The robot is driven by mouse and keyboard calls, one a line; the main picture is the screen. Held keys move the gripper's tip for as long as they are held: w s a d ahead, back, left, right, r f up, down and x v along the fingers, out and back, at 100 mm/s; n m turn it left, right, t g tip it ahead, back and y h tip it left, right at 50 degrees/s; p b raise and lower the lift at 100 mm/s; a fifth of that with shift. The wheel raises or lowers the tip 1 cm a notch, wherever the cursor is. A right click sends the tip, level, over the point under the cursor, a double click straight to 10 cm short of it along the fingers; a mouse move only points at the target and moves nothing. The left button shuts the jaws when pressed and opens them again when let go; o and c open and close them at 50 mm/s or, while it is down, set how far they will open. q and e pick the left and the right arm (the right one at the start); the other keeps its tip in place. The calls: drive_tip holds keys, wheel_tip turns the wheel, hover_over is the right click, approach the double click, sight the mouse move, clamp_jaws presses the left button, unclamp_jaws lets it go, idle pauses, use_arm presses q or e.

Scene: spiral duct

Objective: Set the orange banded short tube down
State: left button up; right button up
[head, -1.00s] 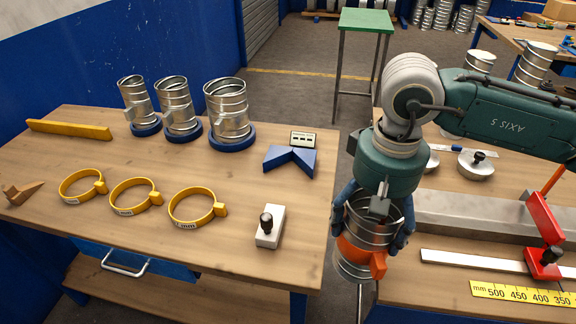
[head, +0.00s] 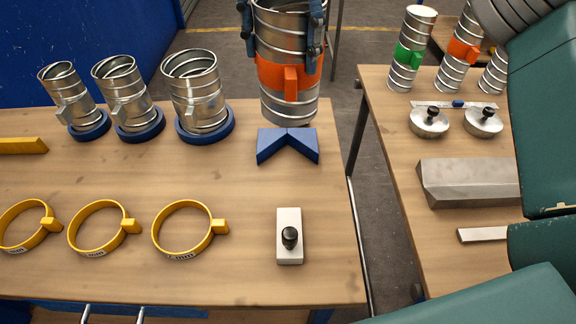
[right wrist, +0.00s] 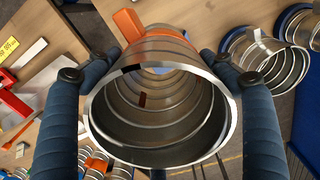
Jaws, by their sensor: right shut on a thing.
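The orange banded short tube (head: 287,103) is upright in my right gripper (head: 281,30). Its blue fingers are shut on the tube's sides, above the orange band. The lower end appears just behind or above the blue V-shaped block (head: 287,145) on the left bench; I cannot tell whether it touches anything. In the right wrist view I look into the tube's open mouth (right wrist: 160,155), with a finger on each side and the orange band's tab at the top. My left gripper is not in view.
Several plain tubes (head: 193,85) in blue rings stand left of the held tube. Yellow ring clamps (head: 185,232) and a white block with a black knob (head: 289,225) lie in front. The right bench (head: 400,155), across a gap, holds green and orange banded tubes.

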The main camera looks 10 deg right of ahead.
wheel_tip(320, 180, down, 20)
drive_tip(key=p, duration=0.1)
drive_tip(key=shift+w+p, duration=0.15)
drive_tip(key=shift+p, duration=0.15)
drive_tip(key=o, duration=1.4)
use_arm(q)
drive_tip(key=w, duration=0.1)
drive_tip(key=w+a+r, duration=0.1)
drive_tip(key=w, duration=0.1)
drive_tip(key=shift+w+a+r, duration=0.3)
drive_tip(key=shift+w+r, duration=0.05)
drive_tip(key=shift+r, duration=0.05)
use_arm(e)
drive_tip(key=shift+o, duration=0.2)
